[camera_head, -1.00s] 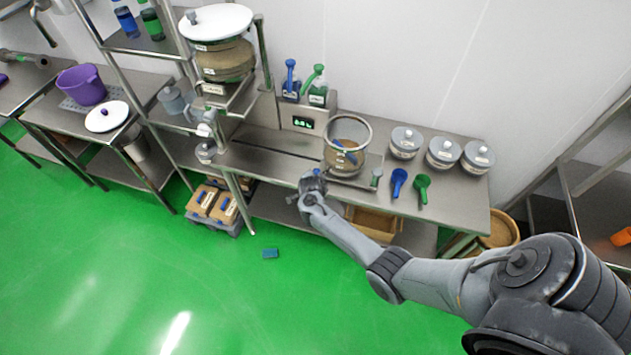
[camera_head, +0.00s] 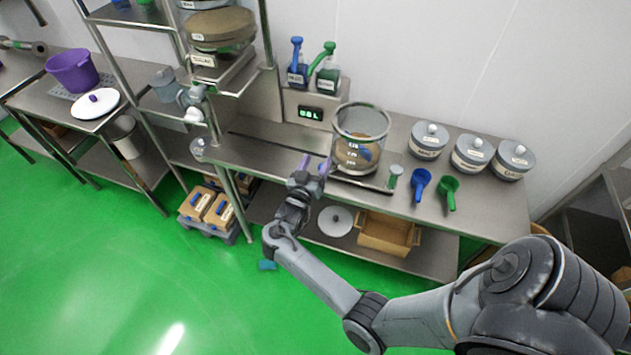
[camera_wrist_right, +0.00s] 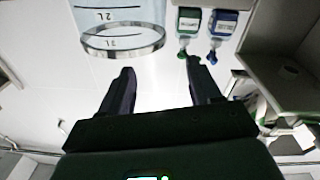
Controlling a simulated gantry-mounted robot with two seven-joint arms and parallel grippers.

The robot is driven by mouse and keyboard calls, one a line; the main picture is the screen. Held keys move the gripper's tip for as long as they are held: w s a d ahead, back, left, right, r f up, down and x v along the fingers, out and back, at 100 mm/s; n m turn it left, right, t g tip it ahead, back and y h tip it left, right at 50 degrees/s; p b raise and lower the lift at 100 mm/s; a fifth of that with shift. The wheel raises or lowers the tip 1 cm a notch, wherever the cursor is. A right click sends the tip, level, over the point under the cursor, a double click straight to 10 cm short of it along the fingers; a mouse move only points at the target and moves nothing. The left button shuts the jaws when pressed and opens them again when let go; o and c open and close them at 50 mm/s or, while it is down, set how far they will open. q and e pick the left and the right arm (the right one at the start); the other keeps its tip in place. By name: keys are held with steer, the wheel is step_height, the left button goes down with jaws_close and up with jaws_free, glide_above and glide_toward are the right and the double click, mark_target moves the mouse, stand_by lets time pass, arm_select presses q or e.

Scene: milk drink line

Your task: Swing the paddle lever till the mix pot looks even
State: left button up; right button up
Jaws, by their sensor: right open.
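The mix pot (camera_head: 376,126), a clear cylinder with volume marks and a metal rim, stands on the counter. Brown and blue patches show inside it. Its clear wall and rim (camera_wrist_right: 124,50) fill the upper left of the right wrist view. My right gripper (camera_head: 315,164) is open and empty, just left of the pot at the counter's front edge; its two fingers (camera_wrist_right: 161,84) are apart in the wrist view. I cannot make out the paddle lever clearly.
A blue scoop (camera_head: 421,183), a green scoop (camera_head: 448,192) and a small green-topped vial (camera_head: 394,176) lie right of the pot. Lidded grey tubs (camera_head: 472,153) stand behind. A display (camera_head: 311,114) and pump bottles (camera_head: 327,78) stand back left. The counter's left stretch is clear.

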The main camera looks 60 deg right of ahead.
step_height(320, 180, down, 11)
steer(key=a+b, duration=0.3)
steer(key=b, duration=0.4)
arm_select(q)
step_height(320, 180, down, 10)
steer(key=shift+b, duration=0.3)
arm_select(e)
steer(key=shift+y, duration=0.4)
steer(key=x, duration=1.1)
steer(key=shift+s+f, duration=0.15)
steer(key=shift+s, duration=0.15)
steer(key=c, duration=0.6)
jaws_close()
